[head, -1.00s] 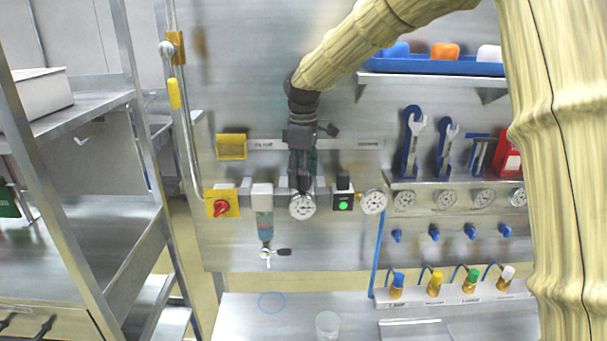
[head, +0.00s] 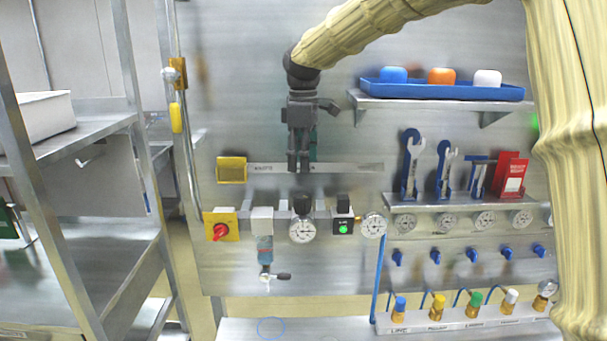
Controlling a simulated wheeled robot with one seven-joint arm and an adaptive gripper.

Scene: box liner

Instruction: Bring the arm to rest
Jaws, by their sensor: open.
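My arm, in a tan ribbed sleeve, reaches in from the upper right of the head view. My gripper (head: 299,165) hangs pointing down in front of the metal panel (head: 330,110). It is open with nothing seen between its fingers. The fingertips overlap the label strip in the picture and show above the regulator knob (head: 302,204) and its gauge (head: 302,230). A clear gap shows between fingertips and knob.
Left of the regulator are a red valve handle (head: 221,232) and a filter bowl (head: 265,248). A green-lit switch (head: 343,229) is at right. A metal rack (head: 90,190) stands at left.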

